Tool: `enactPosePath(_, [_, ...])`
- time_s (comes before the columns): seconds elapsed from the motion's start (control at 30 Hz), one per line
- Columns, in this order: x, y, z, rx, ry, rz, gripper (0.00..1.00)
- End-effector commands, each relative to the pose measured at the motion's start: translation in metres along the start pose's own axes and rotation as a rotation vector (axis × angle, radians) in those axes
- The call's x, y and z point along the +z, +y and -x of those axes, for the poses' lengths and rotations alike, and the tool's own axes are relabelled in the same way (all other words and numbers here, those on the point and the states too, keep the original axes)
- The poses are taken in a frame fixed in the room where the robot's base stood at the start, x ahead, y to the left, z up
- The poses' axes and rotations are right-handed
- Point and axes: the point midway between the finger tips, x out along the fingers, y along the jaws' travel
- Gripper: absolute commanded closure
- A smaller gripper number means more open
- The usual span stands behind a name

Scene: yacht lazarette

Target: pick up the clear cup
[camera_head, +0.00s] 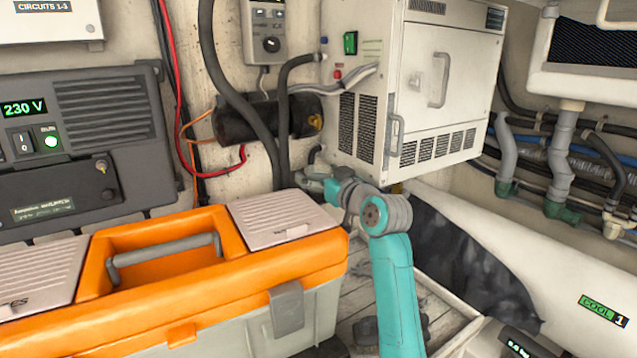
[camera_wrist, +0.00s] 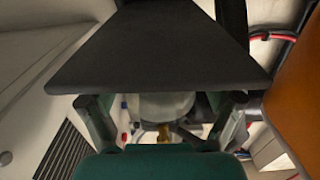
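No clear cup shows for certain in the head view. In the wrist view, a pale, rounded, see-through-looking shape (camera_wrist: 165,106) shows below a dark slab; it may be the clear cup, but most of it is hidden. My gripper (camera_wrist: 165,122) shows there with its two finger links wide apart, one on each side of this shape, with gaps between. The fingertips are hidden by the slab. In the head view, my teal arm reaches up behind the toolbox, and its far end is partly hidden near the white cabinet.
An orange and grey toolbox (camera_head: 305,264) fills the lower left. A white vented cabinet (camera_head: 420,85) stands behind my arm. A black cylinder with a brass fitting (camera_head: 250,121), hoses and cables line the back wall. A slatted surface (camera_head: 362,293) shows beside the toolbox.

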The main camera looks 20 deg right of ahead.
Motion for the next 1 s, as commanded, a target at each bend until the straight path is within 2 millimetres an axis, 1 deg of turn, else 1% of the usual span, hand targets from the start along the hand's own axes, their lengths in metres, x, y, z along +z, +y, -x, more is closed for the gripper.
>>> enactPosePath(0.03, [0.000, 0.000, 0.000, 0.000, 0.000, 0.000, 0.28])
enactPosePath(0.07, [0.000, 0.000, 0.000, 0.000, 0.000, 0.000, 0.35])
enactPosePath(0.1, [0.000, 0.000, 0.000, 0.000, 0.000, 0.000, 0.45])
enactPosePath(0.17, [0.000, 0.000, 0.000, 0.000, 0.000, 0.000, 0.60])
enactPosePath(0.2, [0.000, 0.000, 0.000, 0.000, 0.000, 0.000, 0.62])
enactPosePath(0.27, [0.000, 0.000, 0.000, 0.000, 0.000, 0.000, 0.62])
enactPosePath(0.3, [0.000, 0.000, 0.000, 0.000, 0.000, 0.000, 0.66])
enactPosePath(0.5, [0.000, 0.000, 0.000, 0.000, 0.000, 0.000, 0.67])
enactPosePath(0.63, [-0.004, 0.000, 0.000, 0.000, 0.001, 0.000, 0.67])
enactPosePath(0.77, [-0.013, 0.000, 0.000, 0.000, 0.001, 0.001, 0.67])
enactPosePath(0.97, [-0.039, 0.000, 0.001, 0.001, 0.002, 0.002, 0.67])
enactPosePath(1.0, [-0.035, 0.001, 0.010, 0.002, 0.000, 0.001, 0.67])
